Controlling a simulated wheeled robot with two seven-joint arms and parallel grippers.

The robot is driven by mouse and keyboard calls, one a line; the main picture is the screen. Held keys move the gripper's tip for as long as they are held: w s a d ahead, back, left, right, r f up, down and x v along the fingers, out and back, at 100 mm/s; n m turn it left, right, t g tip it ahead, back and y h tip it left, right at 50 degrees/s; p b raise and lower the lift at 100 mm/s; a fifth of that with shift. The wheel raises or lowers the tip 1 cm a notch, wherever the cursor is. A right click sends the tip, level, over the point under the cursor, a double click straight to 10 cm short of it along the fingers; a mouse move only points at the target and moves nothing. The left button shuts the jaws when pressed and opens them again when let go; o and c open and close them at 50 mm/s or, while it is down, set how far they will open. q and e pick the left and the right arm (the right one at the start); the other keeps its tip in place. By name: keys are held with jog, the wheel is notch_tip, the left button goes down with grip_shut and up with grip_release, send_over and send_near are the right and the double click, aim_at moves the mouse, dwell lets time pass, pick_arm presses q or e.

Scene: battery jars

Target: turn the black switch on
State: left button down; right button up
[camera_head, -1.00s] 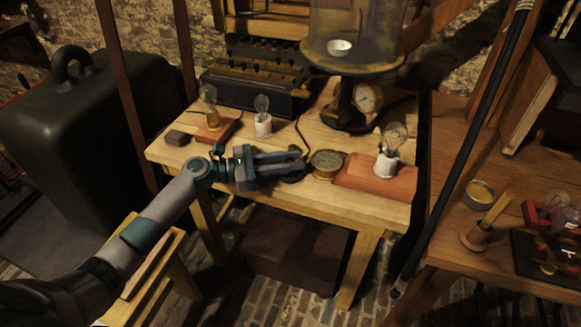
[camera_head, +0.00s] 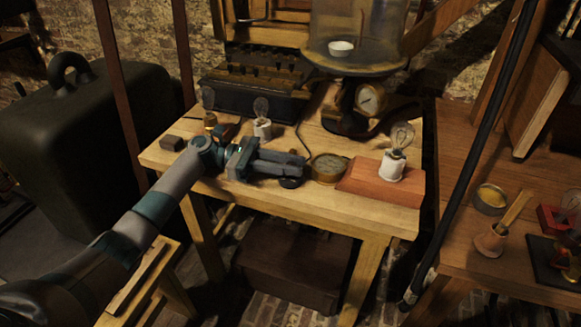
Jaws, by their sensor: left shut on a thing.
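The black switch (camera_head: 291,183) is a small round dark piece on the wooden table, just left of the round brass gauge. Only its lower edge shows; my gripper covers the rest. My left gripper (camera_head: 298,168) reaches in from the left, low over the table, with its fingers shut on the switch's upper part. The lever itself is hidden, so I cannot tell its position. My right gripper is not in view.
The brass gauge (camera_head: 328,168) sits close to the fingertips. A bulb on a red-brown base (camera_head: 380,180) stands right of it. Smaller bulbs (camera_head: 262,118) and a dark battery box (camera_head: 255,90) stand behind. The table's front edge is clear.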

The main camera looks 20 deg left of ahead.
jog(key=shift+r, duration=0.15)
pick_arm(q)
jog(key=c, duration=1.5)
grip_release()
jog(key=shift+a, duration=0.5)
jog(key=shift+s+a+b, duration=0.15)
jog(key=shift+a+b, duration=0.2)
jog(key=shift+a, duration=1.3)
jog(key=shift+s+a+b, duration=0.15)
jog(key=shift+a+b, duration=0.15)
jog(key=shift+a, duration=1.3)
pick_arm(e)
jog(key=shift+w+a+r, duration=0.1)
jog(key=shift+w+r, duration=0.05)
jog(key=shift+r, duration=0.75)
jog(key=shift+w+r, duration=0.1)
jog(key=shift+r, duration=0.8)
